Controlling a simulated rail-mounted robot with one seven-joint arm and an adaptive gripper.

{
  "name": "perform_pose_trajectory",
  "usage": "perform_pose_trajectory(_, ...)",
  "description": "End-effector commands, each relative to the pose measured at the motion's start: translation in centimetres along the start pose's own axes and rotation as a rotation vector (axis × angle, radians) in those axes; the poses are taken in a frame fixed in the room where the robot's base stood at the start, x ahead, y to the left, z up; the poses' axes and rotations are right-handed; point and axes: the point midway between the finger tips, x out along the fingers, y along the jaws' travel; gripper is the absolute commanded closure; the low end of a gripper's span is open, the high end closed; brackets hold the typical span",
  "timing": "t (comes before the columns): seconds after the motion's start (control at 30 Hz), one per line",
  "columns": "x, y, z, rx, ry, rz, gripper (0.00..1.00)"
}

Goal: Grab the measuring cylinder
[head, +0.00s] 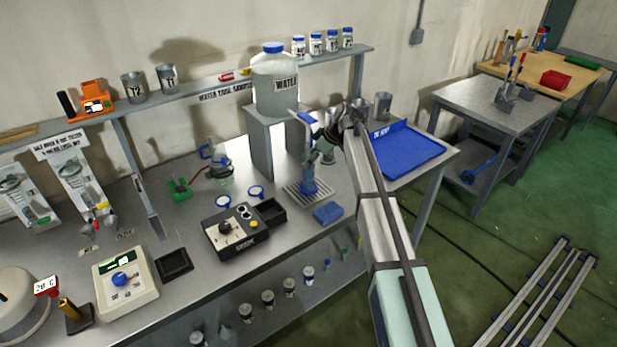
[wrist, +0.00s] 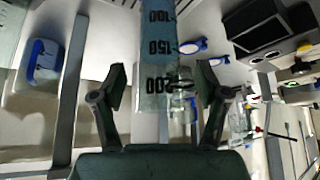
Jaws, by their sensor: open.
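The measuring cylinder (head: 309,172) is clear with a blue base and stands upright on a slatted drain plate below the water tank's tap in the head view. In the wrist view the cylinder (wrist: 158,50) shows dark scale marks, inverted in the picture, and runs between the two fingers. My gripper (head: 328,135) is at the cylinder's upper part, close to the tap. In the wrist view my gripper (wrist: 162,88) is open, with a visible gap on each side of the cylinder. The cylinder's top end is partly hidden by the gripper.
The water tank (head: 275,85) stands on a raised stand behind the cylinder. A blue tray (head: 408,150) lies to the right. A blue sponge-like block (head: 328,213) and a control box (head: 238,232) lie in front. Glassware (head: 219,168) stands to the left.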

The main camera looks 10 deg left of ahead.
Motion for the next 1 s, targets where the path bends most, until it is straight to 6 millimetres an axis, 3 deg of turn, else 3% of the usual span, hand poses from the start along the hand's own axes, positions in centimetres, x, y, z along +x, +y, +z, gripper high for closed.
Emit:
perform_pose_trajectory(0.3, 0.85, 0.02, 0.07, 0.000, 0.000, 0.001, 0.26)
perform_pose_trajectory(0.5, 0.84, 0.01, 0.08, 0.000, 0.000, 0.001, 0.97)
perform_pose_trajectory(0.53, 0.84, 0.01, 0.08, 0.000, 0.000, 0.001, 1.00)
perform_pose_trajectory(1.0, 0.72, 0.01, -0.01, 0.000, 0.000, 0.001, 1.00)
